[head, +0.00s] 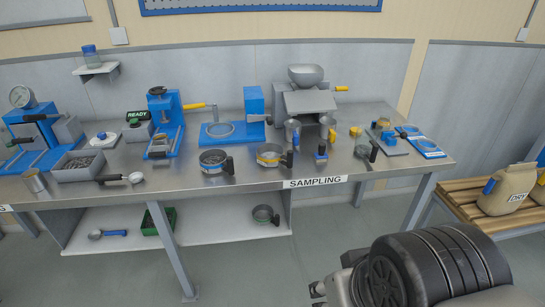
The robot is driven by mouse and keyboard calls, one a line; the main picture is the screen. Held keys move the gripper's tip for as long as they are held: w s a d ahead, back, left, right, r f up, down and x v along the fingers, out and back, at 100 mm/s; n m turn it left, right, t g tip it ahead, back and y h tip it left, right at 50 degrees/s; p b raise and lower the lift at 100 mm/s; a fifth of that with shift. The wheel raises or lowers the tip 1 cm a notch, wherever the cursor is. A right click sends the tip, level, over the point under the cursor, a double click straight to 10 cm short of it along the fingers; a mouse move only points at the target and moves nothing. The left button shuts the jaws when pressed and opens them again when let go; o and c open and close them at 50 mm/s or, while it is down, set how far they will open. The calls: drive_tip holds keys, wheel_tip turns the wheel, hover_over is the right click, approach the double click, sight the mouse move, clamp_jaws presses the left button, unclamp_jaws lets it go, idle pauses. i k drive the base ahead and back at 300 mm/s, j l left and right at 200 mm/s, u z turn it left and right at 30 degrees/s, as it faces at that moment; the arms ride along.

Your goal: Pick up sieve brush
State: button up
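I cannot name the sieve brush with certainty. The likeliest match is a small upright item with a blue handle and a dark lower part (320,152), at the front of the steel bench (240,180) above the SAMPLING label. My arm fills the bottom right corner, well in front of the bench. I cannot make out my gripper's fingers in this view.
Another dark-handled pan (214,162) stands left along the front edge. Two metal cups (292,130) stand behind the blue-handled item, below the grey hopper (306,75). A handled scoop (365,152) lies right. A slatted bench (470,190) with bags stands at right. Open floor lies before the bench.

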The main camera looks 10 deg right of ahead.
sight(321, 156)
drive_tip(key=i+z, duration=0.2)
drive_tip(key=i, duration=0.4)
drive_tip(key=i+z, duration=0.2)
drive_tip(key=i, duration=0.4)
drive_tip(key=i+j+z, duration=0.2)
drive_tip(key=i, duration=0.4)
drive_tip(key=l, duration=0.05)
